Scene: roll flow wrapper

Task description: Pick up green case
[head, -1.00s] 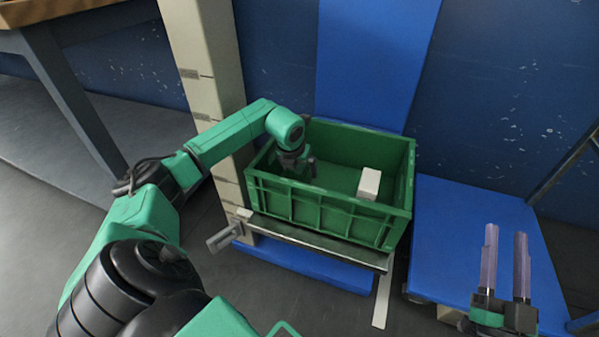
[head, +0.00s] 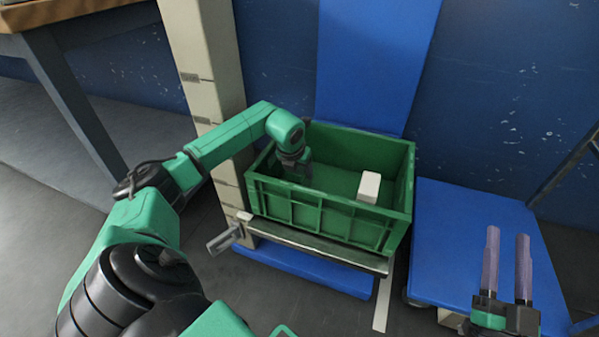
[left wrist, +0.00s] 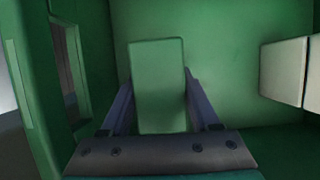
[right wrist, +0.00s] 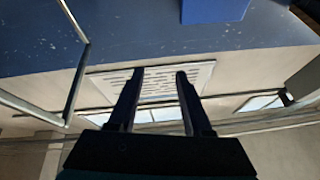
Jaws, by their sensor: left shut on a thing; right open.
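A small green case (left wrist: 157,85) stands between the fingers of my left gripper (left wrist: 160,105) in the left wrist view, with a finger on each side. My left gripper is shut on it, inside the green crate (head: 300,205). In the head view my left gripper (head: 298,172) reaches down into the crate's left end, and the green case cannot be made out there. My right gripper (head: 506,265) is open and empty, fingers pointing up, at the lower right. It also shows open in the right wrist view (right wrist: 157,95).
White boxes (left wrist: 284,70) sit in the crate to the right of the case; one white box (head: 369,187) shows in the head view. The crate rests on a metal-edged stand (head: 315,245). A blue platform (head: 470,230) lies to the right, and a beige post (head: 208,70) rises behind left.

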